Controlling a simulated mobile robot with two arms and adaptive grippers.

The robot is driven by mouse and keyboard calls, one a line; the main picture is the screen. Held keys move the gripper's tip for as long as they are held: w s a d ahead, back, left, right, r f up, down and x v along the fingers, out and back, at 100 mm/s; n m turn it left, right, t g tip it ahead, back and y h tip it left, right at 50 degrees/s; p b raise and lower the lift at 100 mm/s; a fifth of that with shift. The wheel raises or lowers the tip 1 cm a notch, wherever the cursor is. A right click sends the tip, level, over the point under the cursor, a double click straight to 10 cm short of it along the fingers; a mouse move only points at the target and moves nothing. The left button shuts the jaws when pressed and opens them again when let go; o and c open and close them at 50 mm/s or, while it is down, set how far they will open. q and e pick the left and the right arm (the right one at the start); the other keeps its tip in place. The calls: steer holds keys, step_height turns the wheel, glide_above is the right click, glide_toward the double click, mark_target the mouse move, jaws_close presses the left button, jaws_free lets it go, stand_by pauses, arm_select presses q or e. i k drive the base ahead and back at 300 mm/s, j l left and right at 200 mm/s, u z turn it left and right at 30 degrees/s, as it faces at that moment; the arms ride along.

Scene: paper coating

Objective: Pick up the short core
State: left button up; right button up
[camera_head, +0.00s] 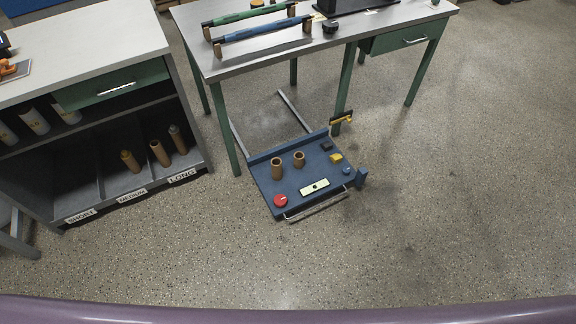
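Two short brown cardboard cores stand upright on the blue cart platform (264,184). The left core (277,169) looks slightly taller than the right core (298,159). More tube-shaped cores stand in the lower shelf of the left cabinet: a yellowish-topped one (130,162), a brown one (159,154) and a grey-topped one (178,140). The shelf carries labels SHORT (81,215), MEDIUM (131,196) and LONG (182,176). The bay behind the SHORT label shows no core. Which core is the short one cannot be told for certain. Neither of my grippers is in view.
A grey table (232,62) with green legs stands behind the cart, holding green (249,15) and blue (262,30) rollers. A red button (280,201) and a yellow block (336,157) sit on the cart. The floor in front and to the right is clear.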

mark_target(299, 156)
steer(key=u, duration=0.35)
steer(key=i+l+u, duration=0.15)
steer(key=l+u, duration=0.25)
steer(key=i+l+u, duration=0.1)
steer(key=l+u, duration=0.75)
